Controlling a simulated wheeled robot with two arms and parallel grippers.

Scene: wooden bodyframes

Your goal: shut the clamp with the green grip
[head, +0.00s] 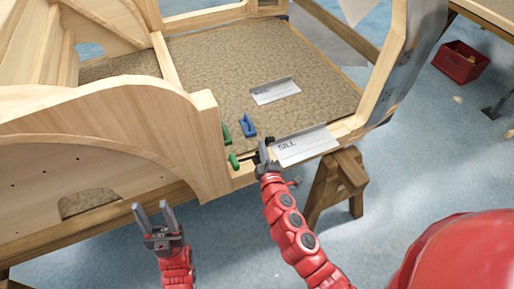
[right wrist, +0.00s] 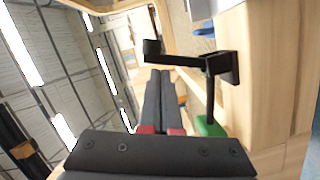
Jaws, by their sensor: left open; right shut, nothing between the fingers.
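The clamp's green grip (head: 233,160) shows in the head view at the inner front corner of the wooden frame, beside my right gripper. In the right wrist view the black clamp (right wrist: 190,62) has a bar with a pad at its left end, a plate against the wood, and a rod down to the green grip (right wrist: 210,127). My right gripper (head: 264,155) is shut and empty; its fingertips (right wrist: 160,73) lie just below the bar, and I cannot tell if they touch it. My left gripper (head: 155,215) is open and empty, in front of the frame, away from the clamp.
A blue piece (head: 248,125) and another green piece (head: 226,132) stand on the brown floor panel (head: 205,60) behind the clamp. A plate marked SILL (head: 305,147) lies on the front edge. A sawhorse (head: 335,185) supports the frame. A red bin (head: 460,62) stands far right.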

